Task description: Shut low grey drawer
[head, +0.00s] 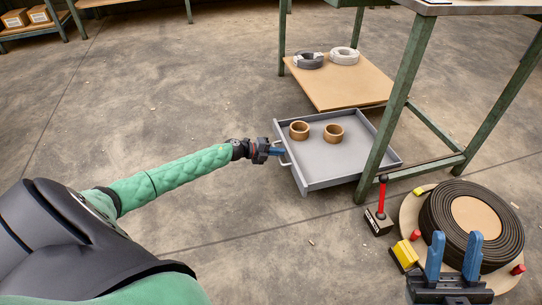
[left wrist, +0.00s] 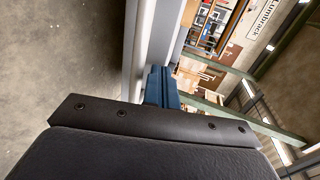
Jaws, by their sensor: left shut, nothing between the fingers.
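The low grey drawer (head: 345,165) stands pulled out under the green-legged bench, close to the floor. Two brown rings (head: 299,130) (head: 333,134) lie in it. Its pale handle (head: 285,158) is on the front, facing left. My left gripper (head: 279,152) is shut and empty at the drawer front, beside the handle; I cannot tell whether it touches. In the left wrist view its blue fingers (left wrist: 160,88) are together, close beside a grey panel (left wrist: 143,45), apparently the drawer front. My right gripper (head: 456,237) is open and empty at the lower right.
A wooden shelf (head: 335,88) with a dark coil (head: 309,61) and a white coil (head: 344,56) is behind the drawer. A bench leg (head: 397,100) stands at its right. A red-handled tool (head: 380,208) and a large black coil (head: 436,205) are at lower right. Floor left is clear.

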